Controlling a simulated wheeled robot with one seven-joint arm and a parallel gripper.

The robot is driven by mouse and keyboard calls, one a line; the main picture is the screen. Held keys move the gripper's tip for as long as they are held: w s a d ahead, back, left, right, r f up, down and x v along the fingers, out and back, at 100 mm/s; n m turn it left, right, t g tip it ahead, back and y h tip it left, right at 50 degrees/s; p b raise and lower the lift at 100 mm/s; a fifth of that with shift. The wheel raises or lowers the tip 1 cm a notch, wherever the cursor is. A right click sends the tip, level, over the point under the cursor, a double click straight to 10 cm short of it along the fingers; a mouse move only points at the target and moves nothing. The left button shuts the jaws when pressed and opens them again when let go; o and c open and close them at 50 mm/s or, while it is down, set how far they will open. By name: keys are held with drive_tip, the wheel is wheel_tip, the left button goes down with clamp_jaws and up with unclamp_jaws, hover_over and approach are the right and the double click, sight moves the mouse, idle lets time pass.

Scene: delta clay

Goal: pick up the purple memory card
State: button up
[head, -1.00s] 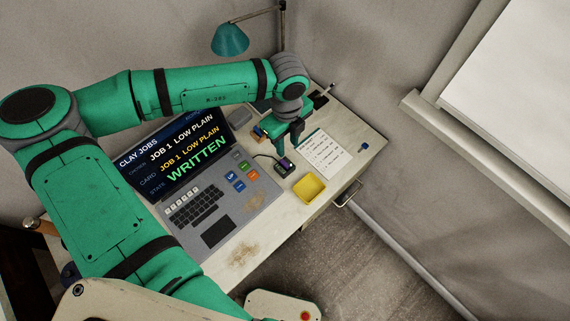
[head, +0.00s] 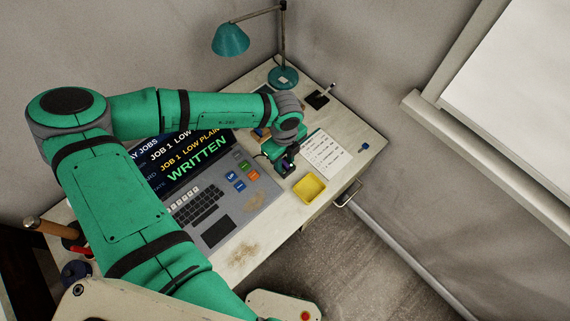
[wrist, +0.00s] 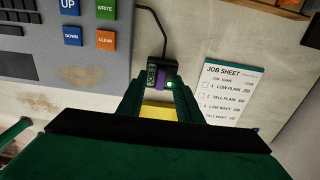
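The purple memory card (wrist: 160,79) shows in the wrist view, sitting in a small dark card reader (wrist: 155,68) with a cable and a lit green light. My gripper (wrist: 159,88) is open, its two fingers apart on either side of the card in the picture, with no visible grip on it. In the head view my gripper (head: 287,161) is over the reader (head: 285,168) and hides most of it. How far the fingertips are above the card cannot be told.
A yellow tray (head: 309,187) stands just in front of the reader. The laptop-like console (head: 228,205) is to the left, its screen reading "WRITTEN". A job sheet (head: 326,152) lies to the right. A teal lamp (head: 231,40) stands at the back.

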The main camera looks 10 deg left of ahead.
drive_tip(key=shift+f, duration=0.1)
drive_tip(key=shift+c, duration=0.3)
clamp_jaws()
drive_tip(key=shift+r, duration=0.2)
